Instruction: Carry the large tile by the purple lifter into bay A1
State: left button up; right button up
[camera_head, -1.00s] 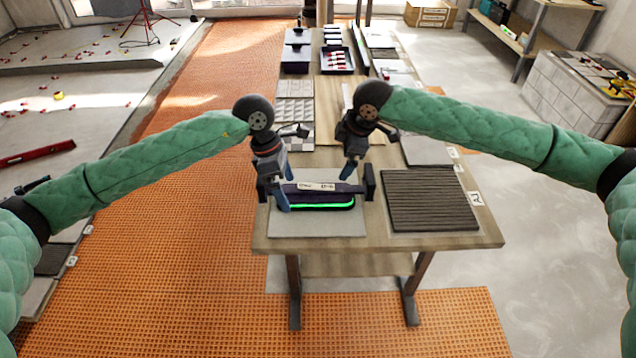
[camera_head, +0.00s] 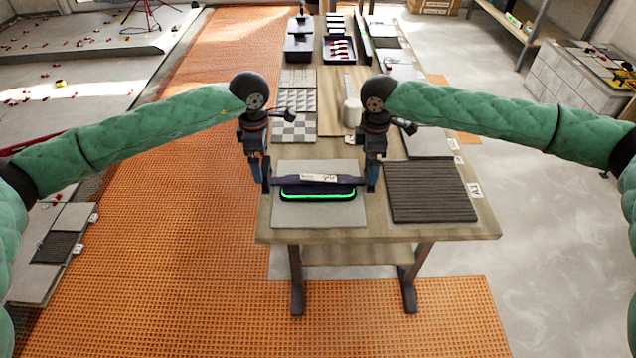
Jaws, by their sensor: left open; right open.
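The purple lifter (camera_head: 291,181), with a dark body and a lit green strip, sits on a large light grey tile (camera_head: 320,216) at the front of the workbench. The tile lies flat on the bench. My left gripper (camera_head: 266,178) is open at the left end of the lifter's bar. My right gripper (camera_head: 372,180) is open at the right end. Both point down; whether the fingers touch the bar cannot be told. A white tag (camera_head: 475,190), seemingly reading A1, is at the bench's right edge beside a dark ribbed tile (camera_head: 430,192).
The workbench (camera_head: 390,236) carries patterned tiles (camera_head: 292,128), a white cylinder (camera_head: 352,112) and dark bins (camera_head: 299,47) farther back. Floor panels with small tags (camera_head: 78,249) lie at the left. Orange matting (camera_head: 170,250) covers the floor left of the bench.

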aim_at(262, 166)
pick_arm(q)
jog(key=shift+f, duration=2.85)
pick_arm(e)
jog(key=shift+f, duration=2.85)
pick_arm(q)
jog(key=shift+c, duration=0.2)
pick_arm(e)
jog(key=shift+c, duration=0.2)
pick_arm(q)
jog(key=c, duration=1.3)
pick_arm(e)
jog(key=shift+r, duration=0.1)
jog(key=c, duration=1.3)
